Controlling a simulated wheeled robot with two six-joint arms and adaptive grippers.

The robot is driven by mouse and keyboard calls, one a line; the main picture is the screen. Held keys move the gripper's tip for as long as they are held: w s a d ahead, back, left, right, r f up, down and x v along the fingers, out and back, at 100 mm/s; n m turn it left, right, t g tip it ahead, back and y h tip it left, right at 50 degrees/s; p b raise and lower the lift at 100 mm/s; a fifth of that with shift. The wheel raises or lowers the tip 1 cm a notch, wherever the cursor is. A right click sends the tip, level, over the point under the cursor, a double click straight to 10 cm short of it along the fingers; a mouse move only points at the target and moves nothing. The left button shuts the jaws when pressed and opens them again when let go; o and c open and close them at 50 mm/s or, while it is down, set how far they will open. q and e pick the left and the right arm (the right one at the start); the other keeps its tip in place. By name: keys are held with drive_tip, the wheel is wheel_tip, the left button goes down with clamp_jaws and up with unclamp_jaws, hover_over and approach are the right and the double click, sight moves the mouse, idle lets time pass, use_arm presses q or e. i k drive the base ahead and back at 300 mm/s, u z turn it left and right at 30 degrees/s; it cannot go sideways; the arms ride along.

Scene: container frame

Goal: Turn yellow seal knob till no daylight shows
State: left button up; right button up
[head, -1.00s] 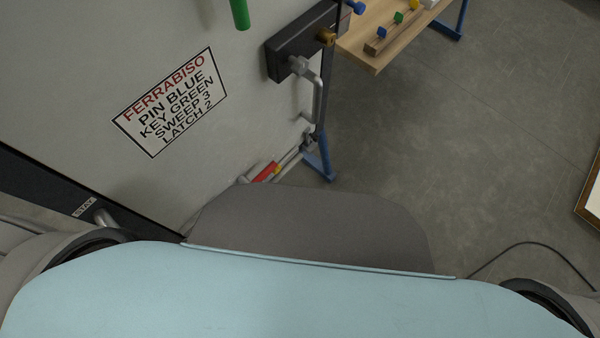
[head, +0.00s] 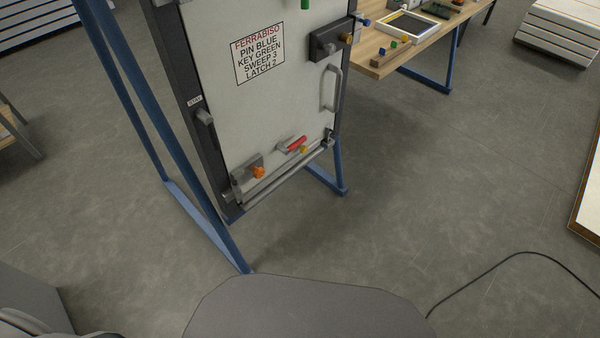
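The pale door panel (head: 280,105) hangs in a dark frame on blue legs. Near its lower edge is a small yellow knob (head: 304,149), just below a red handle (head: 297,143) on a grey bracket. An orange knob (head: 258,172) sits on a grey block further left. A grey bar (head: 285,172) runs along the bottom edge of the door. Whether daylight shows along that edge is too small to tell. Neither of my grippers is in view.
A sign (head: 258,60) reads FERRABISO, PIN BLUE, KEY GREEN, SWEEP 3, LATCH 2. A dark lock box (head: 328,40) and pull handle (head: 332,88) are on the right side. A wooden table (head: 385,60) stands behind right. A black cable (head: 490,268) lies on open floor.

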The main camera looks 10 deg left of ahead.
sight(302, 149)
drive_tip(key=u, duration=0.75)
drive_tip(key=i, duration=1)
drive_tip(key=u, duration=0.05)
